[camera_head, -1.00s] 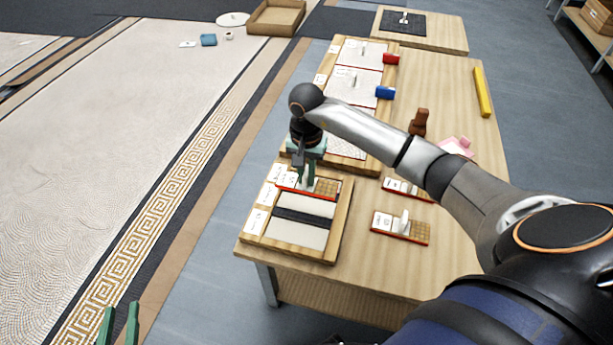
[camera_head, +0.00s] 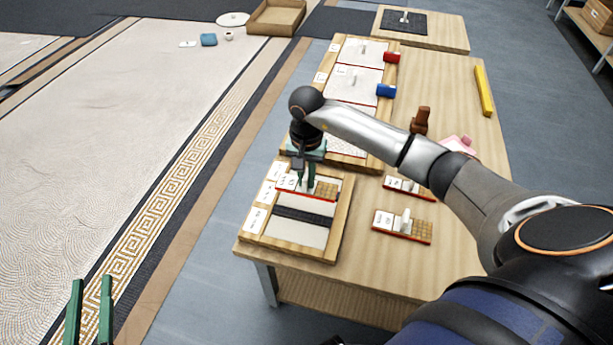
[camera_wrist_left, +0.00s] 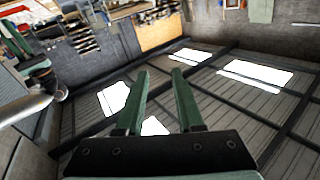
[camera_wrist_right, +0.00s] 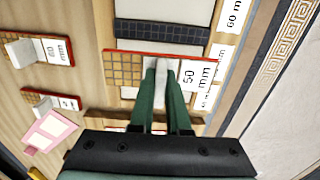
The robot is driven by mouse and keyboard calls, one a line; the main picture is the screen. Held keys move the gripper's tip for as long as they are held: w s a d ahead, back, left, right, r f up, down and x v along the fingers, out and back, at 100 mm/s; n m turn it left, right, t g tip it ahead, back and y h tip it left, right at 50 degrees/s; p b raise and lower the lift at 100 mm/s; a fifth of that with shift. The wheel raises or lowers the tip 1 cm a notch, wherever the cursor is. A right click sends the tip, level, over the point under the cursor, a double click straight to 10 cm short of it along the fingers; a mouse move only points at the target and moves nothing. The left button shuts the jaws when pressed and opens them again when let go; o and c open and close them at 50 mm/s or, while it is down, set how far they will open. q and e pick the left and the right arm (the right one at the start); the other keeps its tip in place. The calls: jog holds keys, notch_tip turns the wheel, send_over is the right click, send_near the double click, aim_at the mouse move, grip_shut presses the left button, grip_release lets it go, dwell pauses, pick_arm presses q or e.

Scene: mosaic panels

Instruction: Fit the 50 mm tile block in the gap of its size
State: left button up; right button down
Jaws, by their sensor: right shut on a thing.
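My right gripper (camera_head: 307,183) is shut on the upright handle of a red-edged tile block (camera_head: 326,190), pale at one end and gold-gridded at the other. Its label reads 50 mm in the right wrist view, where the block (camera_wrist_right: 125,71) lies across the fingertips. The block is over the far part of a wooden frame (camera_head: 338,238) with pale strips, a dark strip (camera_head: 303,216) and size labels along its left side. I cannot tell whether the block is above the frame or resting in it; the fingers and block hide the gap. My left gripper (camera_head: 88,310) is open and empty, away from the table.
A 60 mm block (camera_head: 402,226) and another block (camera_head: 408,188) lie on the table right of the frame. Beyond are mosaic panels (camera_head: 352,85), red (camera_head: 391,57) and blue (camera_head: 386,91) blocks, a brown object (camera_head: 421,119), a pink object (camera_head: 459,145) and a yellow bar (camera_head: 484,92).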

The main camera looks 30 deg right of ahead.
jog(key=shift+f+b, duration=0.5)
jog(key=shift+f, duration=0.5)
jog(key=shift+f+b, duration=0.35)
jog(key=shift+b, duration=0.2)
jog(key=shift+f+b, duration=0.45)
jog(key=shift+f, duration=0.1)
pick_arm(q)
jog(key=s+r+m+t+h, duration=0.1)
jog(key=s+r+m+h, duration=0.1)
jog(key=r, duration=0.3)
jog(key=s+d+r+m+t+h, duration=0.1)
jog(key=s+r+m+t+h, duration=0.1)
jog(key=r, duration=0.4)
jog(key=s+r+m+t+h, duration=0.1)
jog(key=s+r+m+h, duration=0.2)
jog(key=r+h, duration=0.3)
jog(key=shift+s+d+m, duration=0.25)
jog(key=shift+d+m, duration=0.1)
jog(key=shift+m, duration=0.05)
pick_arm(e)
jog(key=shift+f, duration=0.2)
pick_arm(q)
jog(key=shift+r, duration=0.1)
jog(key=shift+w+f+b, duration=0.15)
jog(key=shift+f+b, duration=0.2)
jog(key=shift+f, duration=0.05)
jog(key=shift+f+b, duration=0.7)
jog(key=shift+b, duration=0.05)
pick_arm(e)
jog(key=shift+f, duration=0.9)
